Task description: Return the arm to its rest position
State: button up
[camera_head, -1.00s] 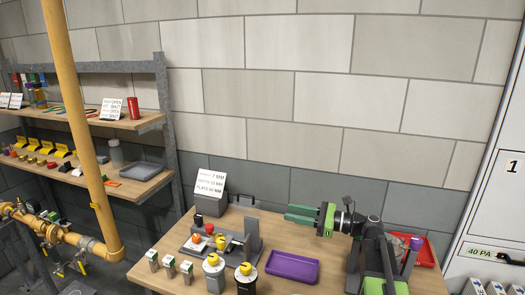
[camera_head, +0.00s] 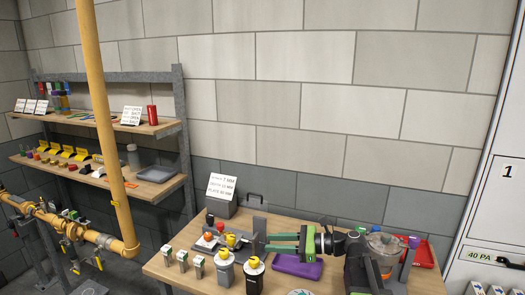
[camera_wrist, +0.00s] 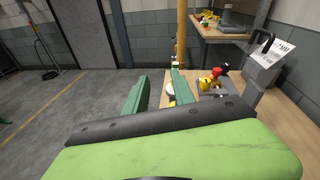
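My gripper (camera_head: 284,243) has green fingers and points left in the head view, above the purple tray (camera_head: 297,268) on the wooden table. In the wrist view my gripper (camera_wrist: 158,92) shows its two green fingers spread apart with nothing held between them. My arm is bent low over the right part of the table, with its elbow hidden behind its own links. The fingertips are close to the grey test fixture (camera_head: 259,226) in the head view; I cannot tell whether they touch it.
A yellow pipe (camera_head: 105,130) rises at the left before a shelf rack (camera_head: 160,127). Two capped bottles (camera_head: 254,275) and several small white-green blocks stand at the table's front left. A red tray (camera_head: 424,254) lies at the right, near a white cabinet (camera_head: 495,180). A sign box (camera_head: 220,198) stands behind the fixture.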

jog(key=s+f+n+g+h, duration=0.2)
jog(key=s+f+n+h, duration=0.3)
jog(key=f, duration=0.3)
jog(key=s+f+n+g+h, duration=0.1)
jog(key=s+f+n+h, duration=0.3)
jog(key=f, duration=0.4)
jog(key=s+d+f+n+h, duration=0.1)
jog(key=d+f+n+h, duration=0.1)
jog(key=d+n, duration=0.3)
jog(key=s+d+f+n+h, duration=0.2)
jog(key=d+n+h, duration=0.2)
jog(key=d, duration=0.3)
jog(key=shift+d+f+n+g+h, duration=0.15)
jog(key=shift+d+n+g+h, duration=0.15)
jog(key=shift+d+n+h, duration=0.1)
jog(key=shift+o, duration=0.6)
jog(key=shift+a, duration=0.1)
